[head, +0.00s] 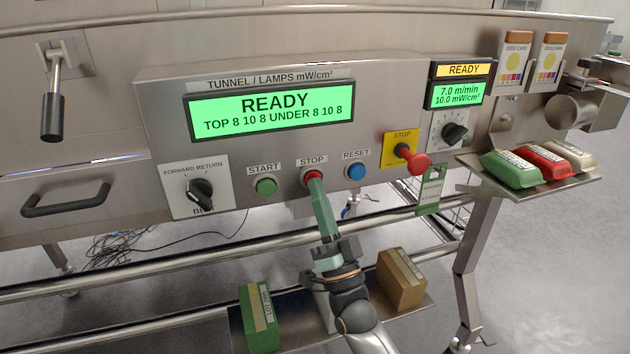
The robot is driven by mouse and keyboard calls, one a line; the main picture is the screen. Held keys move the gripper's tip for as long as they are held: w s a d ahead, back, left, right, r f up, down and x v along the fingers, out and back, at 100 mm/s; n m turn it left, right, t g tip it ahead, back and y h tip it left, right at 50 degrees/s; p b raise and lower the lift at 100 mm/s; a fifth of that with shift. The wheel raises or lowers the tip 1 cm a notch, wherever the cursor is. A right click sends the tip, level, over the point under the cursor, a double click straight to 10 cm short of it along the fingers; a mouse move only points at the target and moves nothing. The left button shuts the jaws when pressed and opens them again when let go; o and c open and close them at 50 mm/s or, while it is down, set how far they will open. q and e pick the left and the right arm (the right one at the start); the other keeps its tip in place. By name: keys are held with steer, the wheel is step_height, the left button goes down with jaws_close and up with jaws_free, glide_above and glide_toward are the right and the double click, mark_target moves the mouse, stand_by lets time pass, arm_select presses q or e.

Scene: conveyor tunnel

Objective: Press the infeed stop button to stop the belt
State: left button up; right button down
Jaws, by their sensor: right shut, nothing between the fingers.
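A red button (313,174) labelled STOP sits on the steel control panel between the green START button (265,186) and the blue RESET button (356,171). A larger red mushroom knob (416,163) sticks out from a yellow plate (390,149), also marked STOP; its smaller lettering is too small to read. My right gripper (316,184) is shut and empty, its green fingers pointing up with the tips at the red STOP button's lower edge. I cannot tell whether they touch it. My left gripper is not in view.
A green display (270,105) reads READY, and a smaller display (455,94) shows 7.0 m/min. A selector switch (200,192) is at left. A green tag (430,188) hangs under the mushroom knob. Packs lie on a right shelf (530,190); boxes stand on a lower shelf (405,312).

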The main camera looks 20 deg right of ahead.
steer(key=shift+s, duration=0.1)
steer(key=shift+s+p, duration=0.45)
steer(key=shift+s, duration=0.35)
steer(key=shift+s, duration=0.1)
steer(key=s+p, duration=0.2)
steer(key=s, duration=0.3)
steer(key=shift+w, duration=0.1)
stand_by(0.3)
